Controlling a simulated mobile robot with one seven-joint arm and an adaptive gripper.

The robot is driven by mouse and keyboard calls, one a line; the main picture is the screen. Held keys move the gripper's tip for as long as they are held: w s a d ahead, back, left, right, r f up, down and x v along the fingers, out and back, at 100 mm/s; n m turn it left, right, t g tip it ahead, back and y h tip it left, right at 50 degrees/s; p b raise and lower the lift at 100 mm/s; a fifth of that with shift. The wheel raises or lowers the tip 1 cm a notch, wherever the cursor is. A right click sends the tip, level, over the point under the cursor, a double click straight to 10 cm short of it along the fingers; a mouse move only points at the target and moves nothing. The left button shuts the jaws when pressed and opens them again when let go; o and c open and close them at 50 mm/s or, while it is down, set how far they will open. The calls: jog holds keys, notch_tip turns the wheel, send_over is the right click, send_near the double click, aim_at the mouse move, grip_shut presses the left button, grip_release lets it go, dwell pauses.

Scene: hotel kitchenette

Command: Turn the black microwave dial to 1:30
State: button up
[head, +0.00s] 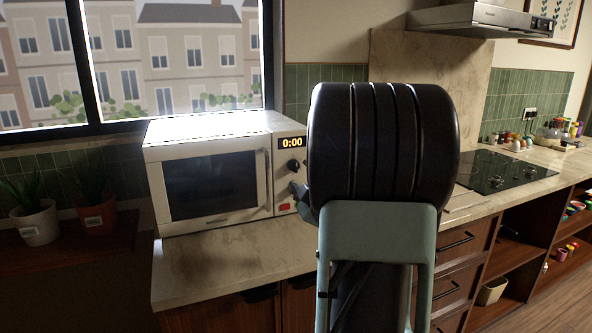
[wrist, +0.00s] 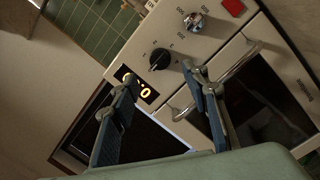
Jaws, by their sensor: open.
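The white microwave (head: 215,172) stands on the counter with its door shut. Its display (head: 292,142) reads 0:00. The black dial (head: 293,166) sits just under the display; it also shows in the wrist view (wrist: 160,59), with tick marks around it. My gripper (wrist: 161,75) is open and empty. In the wrist view its fingertips lie to either side of the space just below the black dial, and the left finger covers part of the display. I cannot tell how far they are from the panel. In the head view my arm hides most of the gripper.
A silver knob (wrist: 193,21) and a red button (wrist: 233,6) sit on the same panel. The door handle (head: 267,180) runs beside it. Two potted plants (head: 37,222) stand left of the microwave. The counter front (head: 215,260) is bare.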

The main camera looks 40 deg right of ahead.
aim_at(295, 168)
jog(key=x, duration=0.6)
jog(key=shift+w, duration=0.25)
jog(key=c, duration=1.1)
